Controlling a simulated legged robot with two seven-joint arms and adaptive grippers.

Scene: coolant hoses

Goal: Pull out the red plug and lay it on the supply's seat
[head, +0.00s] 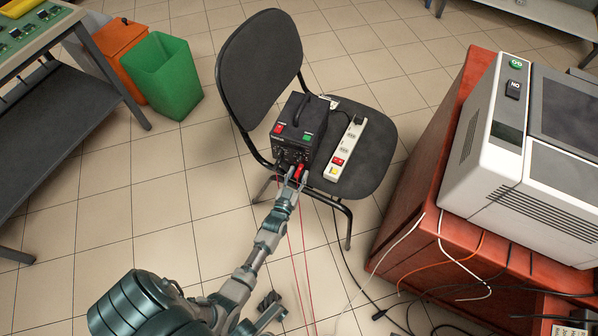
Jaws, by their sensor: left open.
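A black power supply (304,128) with a handle, a red switch and a green switch stands on the dark seat (371,153) of a chair. A red plug (299,172) shows at the lower front of the supply, with thin red leads hanging toward the floor. My left gripper (293,178) is open at the supply's front, with its fingers close to the red plug. I cannot tell whether the fingers touch the plug. Part of the supply's lower front is hidden behind the gripper. My right gripper is not clearly in view.
A white power strip (347,147) with a red switch lies on the seat right of the supply. The chair's backrest (258,75) rises behind left. A red cabinet (425,215) carrying a white machine (500,150) stands right. Cables (440,290) lie lower right. A green bin (162,75) stands upper left.

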